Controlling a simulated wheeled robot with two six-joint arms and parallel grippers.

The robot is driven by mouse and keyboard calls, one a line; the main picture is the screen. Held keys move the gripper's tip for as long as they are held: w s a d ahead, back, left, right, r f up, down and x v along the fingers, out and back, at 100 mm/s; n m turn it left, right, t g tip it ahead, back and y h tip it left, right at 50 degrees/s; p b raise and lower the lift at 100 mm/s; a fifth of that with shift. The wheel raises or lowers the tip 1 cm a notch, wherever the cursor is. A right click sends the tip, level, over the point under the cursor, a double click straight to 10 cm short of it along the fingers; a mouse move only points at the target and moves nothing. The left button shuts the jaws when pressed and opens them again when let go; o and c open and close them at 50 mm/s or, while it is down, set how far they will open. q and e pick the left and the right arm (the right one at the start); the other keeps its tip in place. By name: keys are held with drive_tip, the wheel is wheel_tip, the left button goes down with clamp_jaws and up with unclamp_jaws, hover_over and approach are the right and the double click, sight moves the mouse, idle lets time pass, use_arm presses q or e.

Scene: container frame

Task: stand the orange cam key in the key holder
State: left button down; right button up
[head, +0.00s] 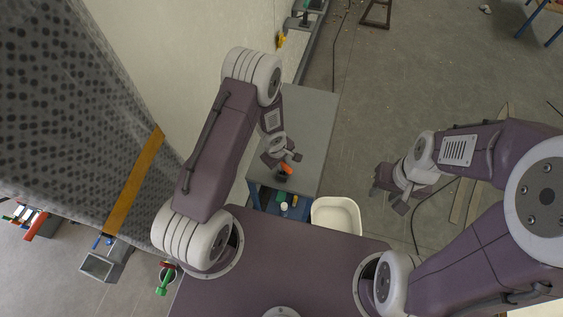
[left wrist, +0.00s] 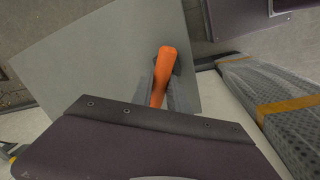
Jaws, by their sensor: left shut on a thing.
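The orange cam key (head: 286,169) is in my left gripper (head: 280,163), which is shut on it. The key shows as an orange bar between the fingers in the left wrist view (left wrist: 164,72), its lower end hidden by the gripper body. In the head view my left gripper is over the front part of a grey tabletop (head: 312,125). I cannot tell whether the key touches anything below. My right gripper (head: 389,197) is empty, its fingers apart, over the floor to the right. I cannot make out the key holder with certainty.
A white bin (head: 351,204) stands right of a blue frame (head: 256,196) at the table's front. A grey box (head: 97,265) and a green-handled item (head: 163,284) are at lower left. A dotted panel with a yellow strip (head: 133,183) fills the left. The tabletop behind my left gripper is clear.

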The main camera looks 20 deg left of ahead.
use_arm(q)
drive_tip(key=shift+f+b, duration=0.3)
drive_tip(key=shift+f, duration=0.15)
drive_tip(key=c, duration=1.2)
unclamp_jaws()
wheel_tip(320, 180, up, 9)
drive_tip(key=s+p, duration=0.1)
drive_tip(key=p, duration=0.4)
drive_tip(key=shift+s+a+p, duration=0.25)
drive_tip(key=shift+a+p, duration=0.05)
drive_tip(key=shift+a, duration=0.05)
wheel_tip(320, 180, up, 6)
drive_tip(key=p, duration=0.7)
